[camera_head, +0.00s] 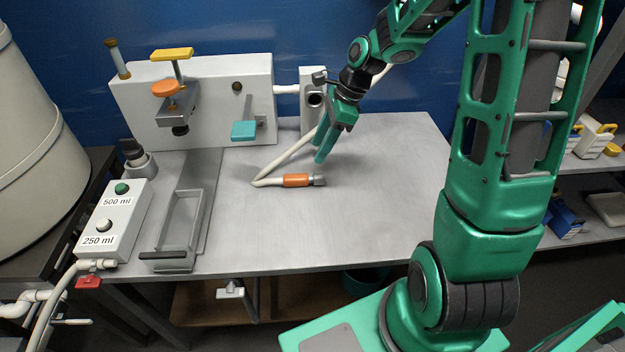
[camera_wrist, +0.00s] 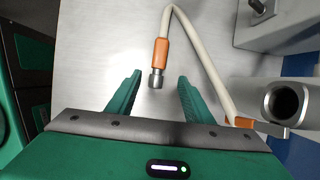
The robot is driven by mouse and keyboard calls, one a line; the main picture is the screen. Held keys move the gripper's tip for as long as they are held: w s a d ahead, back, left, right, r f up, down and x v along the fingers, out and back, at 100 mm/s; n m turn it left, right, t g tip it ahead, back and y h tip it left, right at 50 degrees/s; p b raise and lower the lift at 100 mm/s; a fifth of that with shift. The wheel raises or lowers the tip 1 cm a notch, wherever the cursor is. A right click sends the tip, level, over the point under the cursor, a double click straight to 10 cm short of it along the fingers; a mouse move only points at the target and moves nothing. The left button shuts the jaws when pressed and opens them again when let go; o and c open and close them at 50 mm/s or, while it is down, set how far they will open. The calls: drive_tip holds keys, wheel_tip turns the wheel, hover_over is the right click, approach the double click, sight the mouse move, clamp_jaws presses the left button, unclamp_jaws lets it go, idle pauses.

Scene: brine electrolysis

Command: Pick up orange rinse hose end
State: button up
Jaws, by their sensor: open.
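The orange rinse hose end (camera_head: 297,181) lies on the grey metal bench, an orange sleeve with a grey metal tip pointing right. Its cream hose (camera_head: 284,163) runs up behind it to a holder on the right of the wall unit. In the wrist view the orange hose end (camera_wrist: 159,54) hangs down the picture with its metal tip near the gap between my fingers. My gripper (camera_head: 322,153) is open and empty above the bench, up and right of the hose end in the head view. Its two green fingers also show in the wrist view (camera_wrist: 156,92), apart from the hose end.
A grey block with a round opening (camera_head: 313,100) stands behind my gripper. A white unit with yellow, orange and teal levers (camera_head: 215,100) is at the back. A metal tray (camera_head: 182,222) and a control box (camera_head: 112,220) are at left. The bench's right side (camera_head: 400,170) is clear.

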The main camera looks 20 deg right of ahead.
sight(303, 175)
drive_tip(key=x, duration=1.1)
drive_tip(key=shift+a, duration=0.2)
clamp_jaws()
